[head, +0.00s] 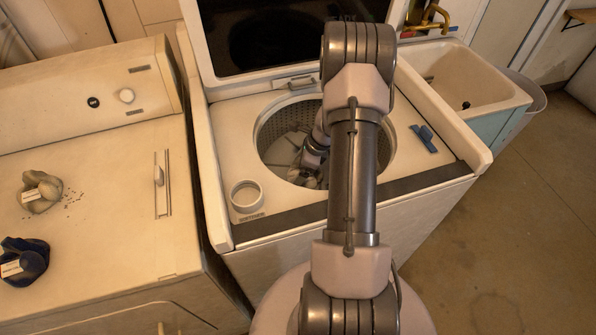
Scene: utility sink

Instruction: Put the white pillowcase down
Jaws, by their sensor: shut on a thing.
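My gripper (312,172) is down inside the round drum of the open top-loading washer (268,133). It is small in view and my own arm covers part of the opening. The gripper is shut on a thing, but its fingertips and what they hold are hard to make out. I cannot clearly see the white pillowcase; no white cloth shows outside the drum. The pale agitator (284,152) shows at the drum bottom, left of the gripper.
The washer's lid (209,50) stands open at the back. Left, another machine (100,200) bears grey (42,205) and dark blue (35,256) labelled bundles. A utility sink (505,92) stands right.

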